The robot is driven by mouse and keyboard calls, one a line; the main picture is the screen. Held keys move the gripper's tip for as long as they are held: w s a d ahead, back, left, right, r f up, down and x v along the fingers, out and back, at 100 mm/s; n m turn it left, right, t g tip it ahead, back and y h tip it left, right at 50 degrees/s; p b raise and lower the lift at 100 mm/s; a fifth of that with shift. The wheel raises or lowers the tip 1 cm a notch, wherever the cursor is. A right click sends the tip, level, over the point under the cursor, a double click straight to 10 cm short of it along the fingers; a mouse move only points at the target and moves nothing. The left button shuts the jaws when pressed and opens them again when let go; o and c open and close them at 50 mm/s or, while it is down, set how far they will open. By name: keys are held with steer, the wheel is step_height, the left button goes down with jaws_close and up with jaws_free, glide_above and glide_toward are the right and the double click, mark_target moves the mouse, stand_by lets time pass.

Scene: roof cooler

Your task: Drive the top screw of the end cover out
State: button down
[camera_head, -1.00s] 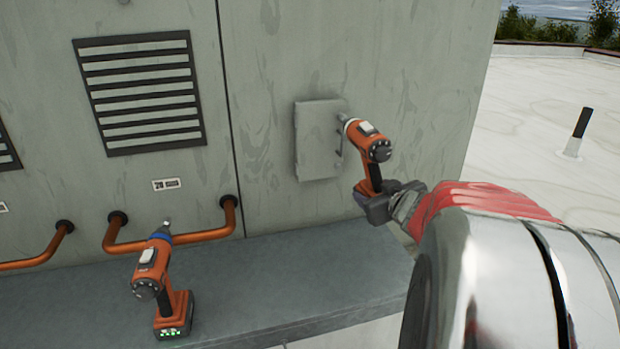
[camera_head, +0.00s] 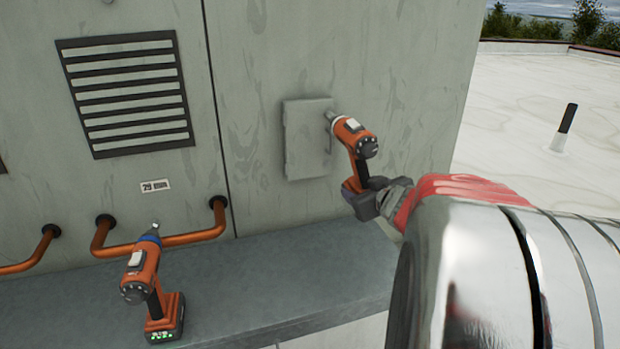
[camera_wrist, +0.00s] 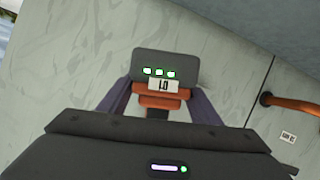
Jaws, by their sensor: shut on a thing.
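My gripper (camera_head: 366,198) is shut on an orange driver (camera_head: 356,140), held upright by its lower handle. Its grey nose points at the upper right edge of a grey cover plate (camera_head: 303,140) on the unit's wall. Whether the bit touches the plate or a screw cannot be told. The nose hides that spot, and no screw head can be made out. In the wrist view, my gripper's fingers (camera_wrist: 158,100) flank the driver, whose dark battery base (camera_wrist: 165,64) shows green lights and a small white label; the plate is hidden there.
A second orange driver (camera_head: 150,285) with a blue collar stands on the grey ledge (camera_head: 260,285) at the lower left. Copper pipes (camera_head: 170,240) run above the ledge. A louvred vent (camera_head: 125,92) is on the wall. Open white roof (camera_head: 520,130) lies right, with a short pipe (camera_head: 566,125).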

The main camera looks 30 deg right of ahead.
steer(key=shift+w+d+r, duration=0.15)
steer(key=shift+w+r, duration=0.05)
steer(key=shift+w, duration=0.3)
stand_by(1.3)
steer(key=shift+s+a, duration=0.2)
steer(key=shift+s, duration=0.45)
stand_by(1.7)
steer(key=shift+s+a, duration=0.2)
steer(key=shift+s, duration=0.5)
steer(key=shift+s+a, duration=0.2)
steer(key=shift+s, duration=0.55)
steer(key=shift+s+a, duration=0.2)
steer(key=shift+s, duration=0.5)
steer(key=shift+s+a, duration=0.1)
steer(key=shift+s, duration=0.25)
steer(key=shift+s+a, duration=0.1)
steer(key=shift+s, duration=0.25)
